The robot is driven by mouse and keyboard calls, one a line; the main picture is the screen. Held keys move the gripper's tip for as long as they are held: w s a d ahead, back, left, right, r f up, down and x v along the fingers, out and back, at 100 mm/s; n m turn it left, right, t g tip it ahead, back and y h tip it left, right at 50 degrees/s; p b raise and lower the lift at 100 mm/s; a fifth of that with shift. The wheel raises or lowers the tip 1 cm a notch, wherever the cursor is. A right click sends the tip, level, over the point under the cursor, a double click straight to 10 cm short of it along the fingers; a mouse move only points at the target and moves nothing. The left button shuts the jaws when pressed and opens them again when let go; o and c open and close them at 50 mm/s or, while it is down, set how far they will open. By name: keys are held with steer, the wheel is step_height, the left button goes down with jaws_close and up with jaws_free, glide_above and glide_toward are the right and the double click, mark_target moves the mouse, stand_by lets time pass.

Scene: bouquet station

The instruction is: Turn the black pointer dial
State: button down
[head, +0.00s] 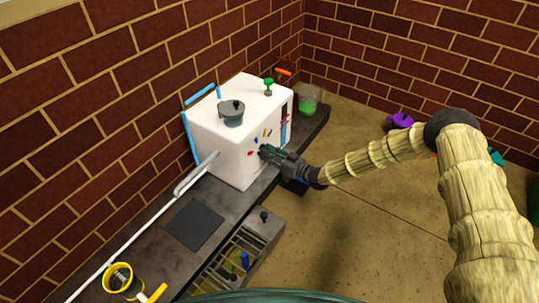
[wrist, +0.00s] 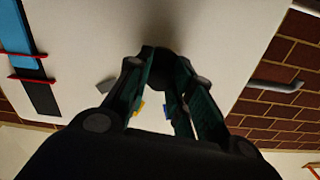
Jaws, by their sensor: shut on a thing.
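The black pointer dial (wrist: 158,57) shows as a dark round shape on the face of a white box, between my fingertips in the wrist view. Its pointer direction cannot be made out. My gripper (head: 266,152) reaches the front face of the white box (head: 235,160) in the head view and hides the dial there. In the wrist view my gripper (wrist: 160,75) has its green-lined fingers closed on either side of the dial. Small coloured marks lie around the dial on the box face.
A grey pot (head: 232,114) and a green knob (head: 268,87) are on top of the box. A grey pipe (head: 195,175) juts from its left side. A yellow-rimmed cup (head: 118,278) and a dark mat (head: 195,225) are on the counter.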

steer(key=shift+m+b, duration=0.5)
steer(key=shift+m, duration=2.6)
steer(key=c, duration=1.2)
jaws_free()
steer(key=v, duration=1.2)
steer(key=shift+s+f, duration=0.1)
